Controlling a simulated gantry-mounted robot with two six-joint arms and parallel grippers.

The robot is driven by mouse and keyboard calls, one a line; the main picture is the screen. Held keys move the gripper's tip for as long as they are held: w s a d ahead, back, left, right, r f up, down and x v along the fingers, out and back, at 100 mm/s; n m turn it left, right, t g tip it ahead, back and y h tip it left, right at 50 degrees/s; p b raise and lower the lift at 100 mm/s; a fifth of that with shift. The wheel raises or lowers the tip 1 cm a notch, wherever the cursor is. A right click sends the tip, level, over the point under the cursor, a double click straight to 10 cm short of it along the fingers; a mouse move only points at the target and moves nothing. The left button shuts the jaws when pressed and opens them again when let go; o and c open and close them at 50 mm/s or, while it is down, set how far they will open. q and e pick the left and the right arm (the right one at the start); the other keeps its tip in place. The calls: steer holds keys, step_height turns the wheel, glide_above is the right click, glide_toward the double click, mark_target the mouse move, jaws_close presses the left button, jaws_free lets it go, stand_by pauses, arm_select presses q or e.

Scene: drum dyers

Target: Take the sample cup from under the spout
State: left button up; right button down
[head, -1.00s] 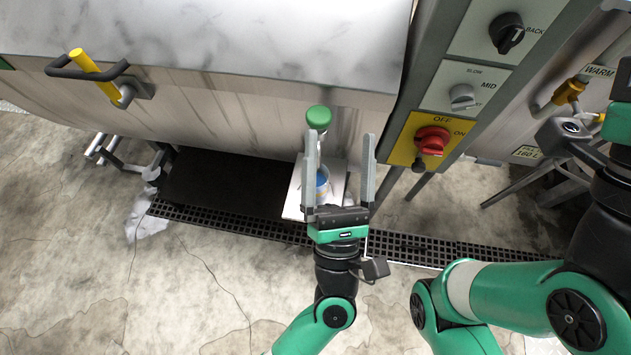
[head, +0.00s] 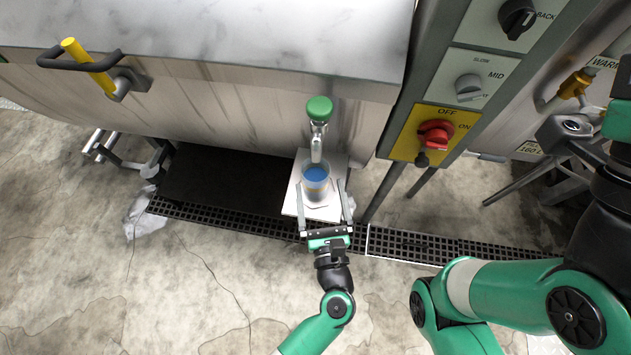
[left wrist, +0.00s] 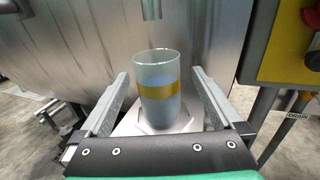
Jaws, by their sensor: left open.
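The sample cup (head: 316,183) is a clear cup with blue liquid, standing upright on a small white shelf (head: 291,204) under the spout (head: 316,150), which has a green knob (head: 320,108). In the left wrist view the cup (left wrist: 158,92) shows a yellow band, and the spout (left wrist: 151,8) hangs above it. My left gripper (head: 321,195) is open, with one finger on either side of the cup. In the left wrist view, gaps show between the cup and both fingers. The right gripper is out of view; part of my right arm shows at the right.
The steel drum (head: 230,120) rises behind the cup. A control panel (head: 455,95) with knobs and a red switch (head: 435,134) stands close on the right. A floor grate (head: 400,243) runs below. The floor in front is clear.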

mark_target(316, 172)
arm_select(q)
steer(key=shift+w+a, duration=0.15)
steer(key=shift+w, duration=0.25)
steer(key=w, duration=0.1)
steer(key=w+b, duration=0.1)
steer(key=w, duration=0.1)
steer(key=w+b, duration=0.1)
steer(key=shift+w+a+r, duration=0.15)
steer(key=shift+a, duration=0.25)
jaws_close()
